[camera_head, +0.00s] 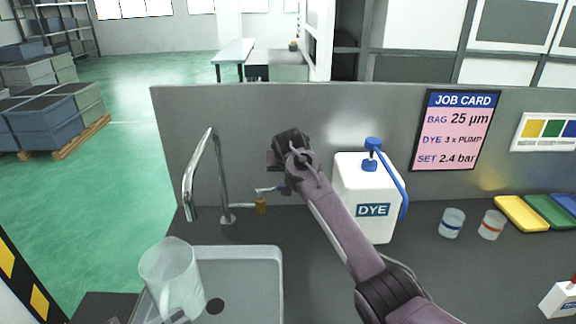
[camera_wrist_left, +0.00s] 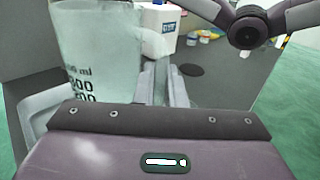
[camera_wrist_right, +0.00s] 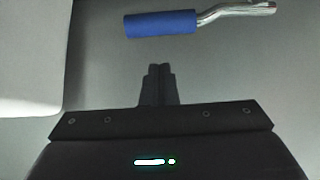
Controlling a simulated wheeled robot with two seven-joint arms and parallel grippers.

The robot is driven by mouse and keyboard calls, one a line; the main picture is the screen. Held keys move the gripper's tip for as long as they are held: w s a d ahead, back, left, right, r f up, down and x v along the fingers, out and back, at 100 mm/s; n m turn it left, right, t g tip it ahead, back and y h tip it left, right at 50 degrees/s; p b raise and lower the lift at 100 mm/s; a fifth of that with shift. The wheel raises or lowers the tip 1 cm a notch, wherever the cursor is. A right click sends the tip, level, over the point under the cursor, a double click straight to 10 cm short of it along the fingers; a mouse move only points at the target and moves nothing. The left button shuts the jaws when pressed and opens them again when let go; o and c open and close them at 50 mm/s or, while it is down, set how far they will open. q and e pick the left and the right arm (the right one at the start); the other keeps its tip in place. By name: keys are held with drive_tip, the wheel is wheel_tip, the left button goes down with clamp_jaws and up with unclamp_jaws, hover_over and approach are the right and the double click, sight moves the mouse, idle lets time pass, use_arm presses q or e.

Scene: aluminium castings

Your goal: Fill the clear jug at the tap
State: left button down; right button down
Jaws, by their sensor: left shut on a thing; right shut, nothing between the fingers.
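The clear jug (camera_head: 170,270) is upright above the left part of the sink, just below and in front of the tap spout. It fills the left of the left wrist view (camera_wrist_left: 100,50), where printed volume marks show. My left gripper (camera_head: 178,316) is shut on its handle, mostly cut off by the lower edge. The chrome tap (camera_head: 218,180) has a curved spout; no stream shows from it. A blue-sleeved lever (camera_head: 268,189) sits right of it and shows in the right wrist view (camera_wrist_right: 160,23). My right gripper (camera_wrist_right: 160,75) is shut and empty, apart from the lever.
The sink basin (camera_head: 263,262) is set in a dark counter. A white DYE container (camera_head: 358,180) with a blue pump stands close beside my right arm. Two small cups (camera_head: 452,222) and coloured trays (camera_head: 521,213) lie farther right. A grey panel (camera_head: 260,110) closes the back.

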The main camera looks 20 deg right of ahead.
drive_tip(key=shift+s+a+f, duration=0.2)
drive_tip(key=shift+s, duration=0.35)
drive_tip(key=shift+s+a+f, duration=0.15)
drive_tip(key=shift+s+f, duration=0.05)
drive_tip(key=shift+s, duration=0.4)
drive_tip(key=shift+s+a+f, duration=0.2)
drive_tip(key=shift+s, duration=0.35)
